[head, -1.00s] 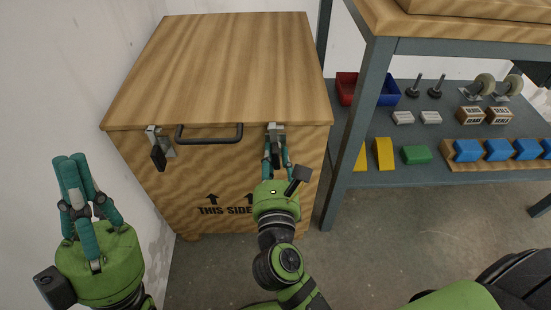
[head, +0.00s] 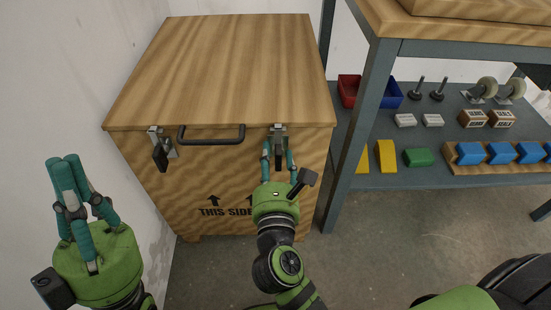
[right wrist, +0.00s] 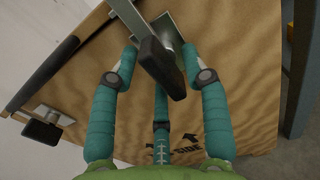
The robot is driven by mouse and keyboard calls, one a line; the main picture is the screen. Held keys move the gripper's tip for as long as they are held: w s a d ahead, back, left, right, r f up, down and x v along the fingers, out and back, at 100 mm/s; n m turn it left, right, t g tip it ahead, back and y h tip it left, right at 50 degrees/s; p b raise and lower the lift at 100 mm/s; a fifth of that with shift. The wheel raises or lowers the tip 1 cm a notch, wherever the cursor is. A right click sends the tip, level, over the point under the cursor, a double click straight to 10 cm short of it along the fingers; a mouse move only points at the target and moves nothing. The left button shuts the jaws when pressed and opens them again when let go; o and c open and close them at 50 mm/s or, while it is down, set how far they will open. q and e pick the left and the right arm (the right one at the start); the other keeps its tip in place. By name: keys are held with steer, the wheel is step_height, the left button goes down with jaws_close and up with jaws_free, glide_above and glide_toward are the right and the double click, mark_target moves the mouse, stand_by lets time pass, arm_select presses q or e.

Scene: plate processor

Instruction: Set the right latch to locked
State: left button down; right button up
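The right latch (head: 278,132) is on the front of the wooden crate (head: 225,70), just under the lid edge. In the right wrist view the latch is a metal bracket with a black handle (right wrist: 162,68) that sticks out toward the camera. My right gripper (head: 278,150) is in front of this latch. Its two upper fingers (right wrist: 159,58) are spread on either side of the handle, with visible gaps, and a third finger is below. My left gripper (head: 82,180) is open and empty at the left, away from the crate.
The left latch (head: 160,148) and a black bar handle (head: 212,136) are on the same crate front. A wall is close on the left. A grey shelf unit (head: 350,130) with bins, blocks and casters stands to the right. Floor is clear in front of it.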

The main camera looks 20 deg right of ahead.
steer(key=shift+d, duration=0.1)
steer(key=v, duration=1.2)
steer(key=shift+r, duration=0.1)
